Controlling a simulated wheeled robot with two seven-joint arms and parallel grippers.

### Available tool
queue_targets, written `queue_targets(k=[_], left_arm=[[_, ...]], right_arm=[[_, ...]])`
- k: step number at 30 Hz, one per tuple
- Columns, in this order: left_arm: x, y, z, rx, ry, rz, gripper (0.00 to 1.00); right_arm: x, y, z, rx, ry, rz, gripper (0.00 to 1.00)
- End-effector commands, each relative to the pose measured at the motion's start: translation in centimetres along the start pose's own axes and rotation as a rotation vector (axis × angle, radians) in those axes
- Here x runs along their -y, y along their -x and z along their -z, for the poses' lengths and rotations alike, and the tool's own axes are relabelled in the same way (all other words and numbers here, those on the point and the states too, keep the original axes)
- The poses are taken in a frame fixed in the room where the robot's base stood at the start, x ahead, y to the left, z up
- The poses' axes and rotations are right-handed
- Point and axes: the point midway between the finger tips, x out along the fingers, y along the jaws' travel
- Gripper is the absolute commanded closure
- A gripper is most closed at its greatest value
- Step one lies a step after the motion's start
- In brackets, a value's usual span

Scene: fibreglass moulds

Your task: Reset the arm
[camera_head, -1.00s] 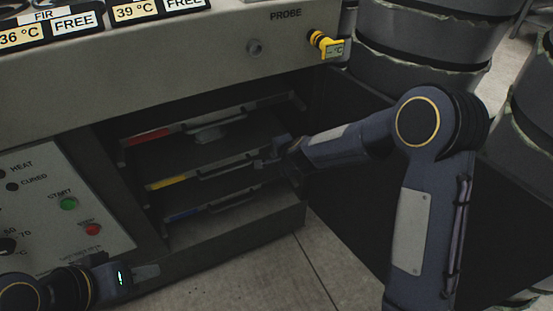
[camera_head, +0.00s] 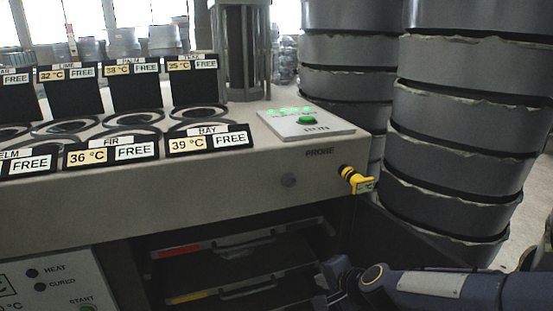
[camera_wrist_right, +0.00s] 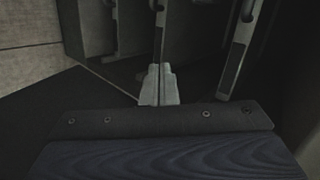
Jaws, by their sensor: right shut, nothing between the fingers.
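My right arm comes in from the lower right in the head view. Its gripper (camera_head: 335,274) is at the front of the open cabinet, beside the right end of the shelf handles. In the right wrist view the gripper fingers (camera_wrist_right: 157,86) are together with nothing between them. A pale shelf edge with a handle (camera_wrist_right: 160,35) lies just beyond the fingertips; I cannot tell whether they touch. The red-marked shelf (camera_head: 180,251) and the yellow-marked shelf (camera_head: 190,297) are in the cabinet. My left gripper is out of view.
The bench top above the cabinet carries labelled stands and a panel with a green button (camera_head: 307,119). A yellow probe (camera_head: 357,180) sticks out of the bench front. Stacked grey drums (camera_head: 460,130) stand at the right. The open cabinet door (camera_head: 420,245) is beside my right arm.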

Motion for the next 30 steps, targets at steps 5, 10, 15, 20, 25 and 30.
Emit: queue_targets(k=[5,10,15,20,25,30], left_arm=[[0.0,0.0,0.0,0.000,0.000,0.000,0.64],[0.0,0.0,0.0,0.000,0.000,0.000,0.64],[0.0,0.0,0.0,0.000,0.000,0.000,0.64],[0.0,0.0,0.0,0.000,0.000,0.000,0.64],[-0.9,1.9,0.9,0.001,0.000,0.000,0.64],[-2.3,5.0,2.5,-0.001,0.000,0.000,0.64]], right_arm=[[-1.4,9.6,-1.0,0.092,0.271,0.027,1.00],[-5.6,16.3,-2.8,0.145,0.515,-0.022,1.00],[-9.7,20.1,-4.2,0.169,0.675,-0.091,1.00],[-13.2,22.6,-5.1,0.181,0.782,-0.163,1.00],[-13.7,25.4,-5.6,0.194,0.843,-0.220,1.00],[-10.9,27.7,-5.4,0.194,0.841,-0.217,1.00]])
